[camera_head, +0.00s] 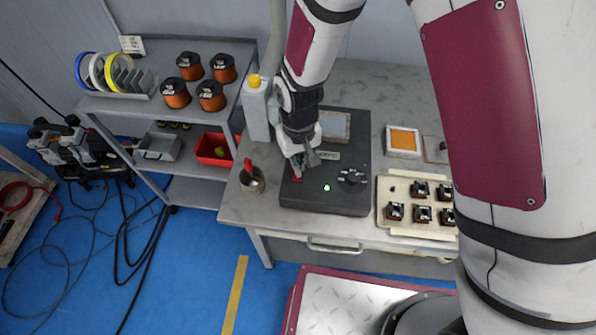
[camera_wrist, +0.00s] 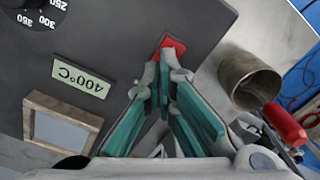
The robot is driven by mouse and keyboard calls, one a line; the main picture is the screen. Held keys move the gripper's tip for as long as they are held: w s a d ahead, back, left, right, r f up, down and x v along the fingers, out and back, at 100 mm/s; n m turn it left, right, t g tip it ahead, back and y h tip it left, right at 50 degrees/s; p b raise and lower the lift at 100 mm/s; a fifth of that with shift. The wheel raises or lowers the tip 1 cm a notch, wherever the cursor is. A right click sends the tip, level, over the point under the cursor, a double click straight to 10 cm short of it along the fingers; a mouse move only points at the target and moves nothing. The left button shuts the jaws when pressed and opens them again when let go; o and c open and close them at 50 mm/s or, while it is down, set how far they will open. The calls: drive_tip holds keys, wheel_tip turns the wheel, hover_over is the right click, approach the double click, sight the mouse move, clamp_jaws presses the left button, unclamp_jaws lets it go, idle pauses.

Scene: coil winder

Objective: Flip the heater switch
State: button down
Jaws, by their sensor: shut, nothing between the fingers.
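The heater is a dark flat box on the bench (camera_head: 325,199); its top fills much of the wrist view (camera_wrist: 120,30). The red heater switch (camera_head: 297,179) sits near its left edge and shows just beyond my fingertips in the wrist view (camera_wrist: 173,44). My gripper (camera_head: 299,172) points down at the switch. Its fingers (camera_wrist: 166,78) are shut and empty, with the tips at or very near the switch; contact cannot be told. The tips hide part of the switch, and its position is unclear. A small green light (camera_head: 327,188) glows on the box.
The heater also carries a dial (camera_head: 352,175), a 400°C label (camera_wrist: 82,80) and a framed plate (camera_wrist: 62,124). A metal cup (camera_wrist: 249,80) with a red-handled tool (camera_wrist: 285,124) stands close beside the switch. A cream tray (camera_head: 398,226) of small parts lies right. A shelf with spools stands left.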

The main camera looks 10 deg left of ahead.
drive_tip(key=shift+r+p, duration=1.5)
drive_tip(key=shift+r, duration=1.95)
